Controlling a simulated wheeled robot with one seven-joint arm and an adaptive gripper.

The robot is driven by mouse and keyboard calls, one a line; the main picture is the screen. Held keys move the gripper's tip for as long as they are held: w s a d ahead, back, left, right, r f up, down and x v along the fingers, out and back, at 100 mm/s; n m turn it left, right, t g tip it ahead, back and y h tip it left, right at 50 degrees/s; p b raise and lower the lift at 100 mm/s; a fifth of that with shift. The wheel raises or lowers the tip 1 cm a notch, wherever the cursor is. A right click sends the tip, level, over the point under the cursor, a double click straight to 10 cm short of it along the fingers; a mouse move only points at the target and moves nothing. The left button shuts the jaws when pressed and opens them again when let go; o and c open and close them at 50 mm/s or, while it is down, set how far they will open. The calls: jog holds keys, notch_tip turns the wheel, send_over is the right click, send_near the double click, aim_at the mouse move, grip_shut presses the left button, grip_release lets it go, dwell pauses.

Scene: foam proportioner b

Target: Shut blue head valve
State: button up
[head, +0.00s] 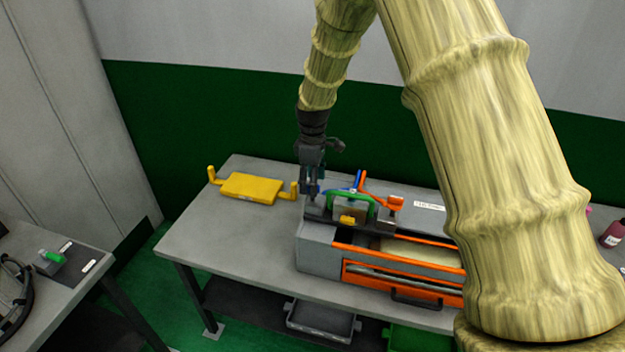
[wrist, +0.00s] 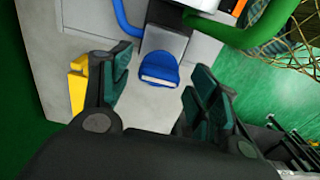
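A machine with colored handles (head: 318,250) stands on the grey bench. A blue handle part (head: 358,180) shows behind a green handle (head: 350,197) in the head view, partly hidden. In the wrist view a blue tab with a white label (wrist: 160,70) sits at the end of a dark grey block, and a curved blue bar (wrist: 124,18) rises left of it. I cannot tell if tab and bar are one piece. My gripper (head: 312,190) points down at the machine's left end. In the wrist view its fingers (wrist: 158,88) are apart, with the blue tab seen between and beyond them; contact is not visible.
A green bar (wrist: 250,32) is close at upper right in the wrist view. An orange handle (head: 382,200) and a small yellow block (head: 347,219) are beside the green handle. A yellow two-handled plate (head: 250,188) lies left on the bench, with bare bench in front.

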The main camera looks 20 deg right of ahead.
jog(key=c, duration=0.8)
jog(key=shift+m, duration=0.3)
jog(key=m, duration=0.9)
jog(key=shift+p, duration=0.4)
jog(key=m, duration=0.4)
jog(key=shift+w+m+p, duration=0.1)
jog(key=shift+m+p, duration=0.3)
jog(key=shift+m, duration=1.7)
